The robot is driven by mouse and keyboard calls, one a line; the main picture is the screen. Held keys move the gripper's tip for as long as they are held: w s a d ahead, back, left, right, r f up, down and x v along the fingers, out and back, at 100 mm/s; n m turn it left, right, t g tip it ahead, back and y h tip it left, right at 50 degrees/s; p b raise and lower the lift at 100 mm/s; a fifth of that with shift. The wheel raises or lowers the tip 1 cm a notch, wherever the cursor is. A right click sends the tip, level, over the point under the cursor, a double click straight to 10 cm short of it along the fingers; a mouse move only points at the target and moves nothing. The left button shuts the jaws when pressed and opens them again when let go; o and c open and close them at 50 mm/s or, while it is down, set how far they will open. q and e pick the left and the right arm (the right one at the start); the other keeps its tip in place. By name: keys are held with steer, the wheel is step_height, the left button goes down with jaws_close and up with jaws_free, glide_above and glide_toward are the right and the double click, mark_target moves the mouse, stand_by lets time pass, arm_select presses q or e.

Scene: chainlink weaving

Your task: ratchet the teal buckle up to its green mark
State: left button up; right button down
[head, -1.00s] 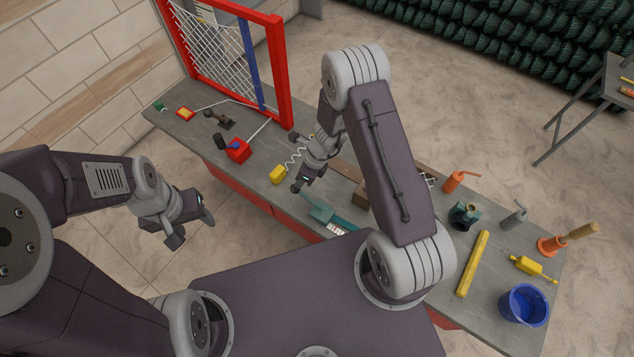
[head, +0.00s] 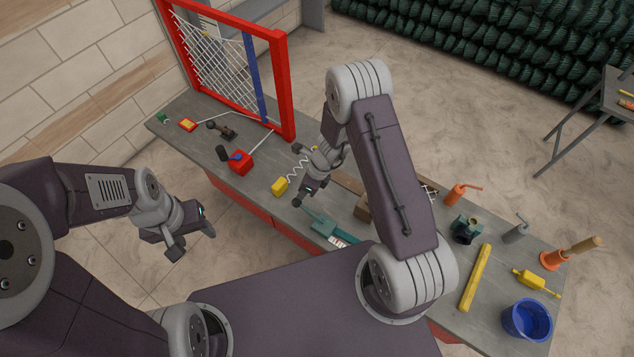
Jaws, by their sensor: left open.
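A teal tool-like piece (head: 327,226), which looks like the teal buckle, lies on the grey bench near its front edge. A striped white and red strip (head: 345,240) shows at its right end. My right gripper (head: 306,194) hangs at its left end. I cannot tell whether the gripper touches it or whether its jaws are parted. A green mark on the buckle is too small to make out. My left gripper (head: 193,243) is open and empty, out over the floor in front of the bench, well left of the buckle.
A red frame with wire mesh (head: 283,85) stands at the back left. A yellow block (head: 281,187) and a red block (head: 240,163) lie left of my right gripper. A yellow bar (head: 474,278) and a blue bucket (head: 527,320) are on the right.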

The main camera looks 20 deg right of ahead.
arm_select(q)
steer(key=r+p, duration=0.2)
steer(key=r, duration=0.1)
steer(key=r+p, duration=0.1)
steer(key=r, duration=0.1)
steer(key=shift+s+d, duration=0.2)
steer(key=shift+s, duration=0.1)
arm_select(e)
steer(key=w+a+v, duration=0.1)
steer(key=w+v, duration=0.1)
steer(key=v, duration=1)
steer(key=shift+a+r, duration=0.15)
steer(key=shift+r, duration=0.1)
steer(key=c, duration=2.1)
jaws_free()
steer(key=shift+w, duration=0.15)
steer(key=shift+c, duration=0.2)
